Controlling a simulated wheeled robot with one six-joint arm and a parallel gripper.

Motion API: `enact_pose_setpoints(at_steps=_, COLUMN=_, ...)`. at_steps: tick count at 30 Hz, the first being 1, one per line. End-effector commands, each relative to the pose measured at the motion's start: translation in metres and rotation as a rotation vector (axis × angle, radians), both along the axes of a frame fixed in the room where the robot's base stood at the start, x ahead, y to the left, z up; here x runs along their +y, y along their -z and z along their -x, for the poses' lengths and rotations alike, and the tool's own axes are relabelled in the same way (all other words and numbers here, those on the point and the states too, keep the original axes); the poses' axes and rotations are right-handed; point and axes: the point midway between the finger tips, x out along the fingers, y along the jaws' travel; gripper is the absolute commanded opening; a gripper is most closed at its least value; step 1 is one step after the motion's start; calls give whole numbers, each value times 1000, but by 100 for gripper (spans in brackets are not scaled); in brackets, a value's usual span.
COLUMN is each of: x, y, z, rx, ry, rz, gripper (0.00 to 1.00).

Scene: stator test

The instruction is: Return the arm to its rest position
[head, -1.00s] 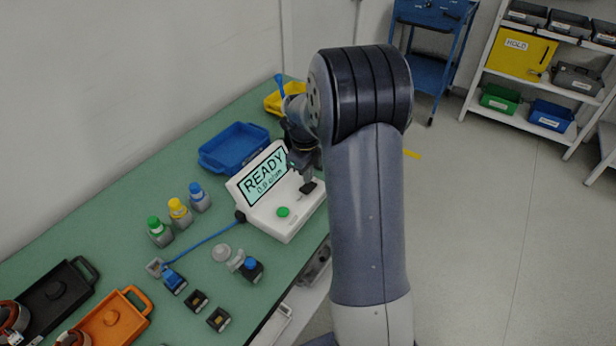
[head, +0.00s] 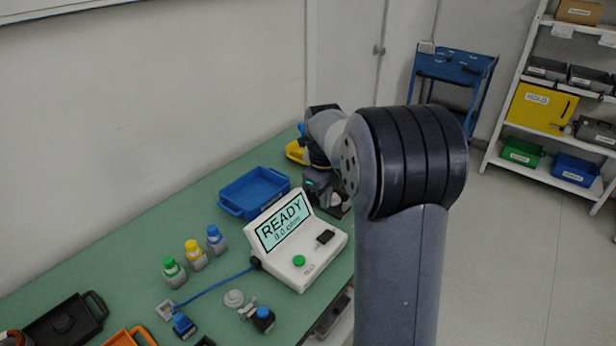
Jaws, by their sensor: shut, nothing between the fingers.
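My arm rises in front of the camera, and its grey and black elbow stands right of the green bench (head: 120,255). The forearm reaches away behind the elbow. My gripper (head: 338,207) is a dark shape at the far end, partly hidden by the arm. It is shut and holds nothing, over the bench's right side behind the white tester (head: 318,262). The tester's screen reads READY and its green button faces up.
A blue tray (head: 252,192) lies left of the gripper, and a yellow item (head: 295,152) lies behind it. Several capped bottles (head: 195,255) and a blue cable stand in front. A blue cart (head: 452,72) and a shelf (head: 545,140) stand at the back right, with open floor before them.

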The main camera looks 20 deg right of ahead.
Motion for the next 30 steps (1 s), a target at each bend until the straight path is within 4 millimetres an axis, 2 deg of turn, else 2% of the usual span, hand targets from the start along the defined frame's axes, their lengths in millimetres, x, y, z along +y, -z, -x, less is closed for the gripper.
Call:
enact_pose_setpoints(at_steps=8, x=-2, y=21, z=-1, rx=4, ry=0, rz=0, gripper=0)
enact_pose_setpoints(at_steps=14, x=-4, y=55, z=-1, rx=6, ry=0, rz=-1, gripper=0)
enact_pose_setpoints(at_steps=16, x=-14, y=66, z=-9, rx=-26, ry=0, rz=38, gripper=0)
enact_pose_setpoints(at_steps=18, x=-12, y=44, z=-9, rx=-33, ry=-1, rz=38, gripper=0)
enact_pose_setpoints(at_steps=24, x=-8, y=4, z=-6, rx=-31, ry=-1, rz=37, gripper=0)
enact_pose_setpoints(at_steps=30, x=-5, y=-23, z=-4, rx=-29, ry=0, rz=36, gripper=0)
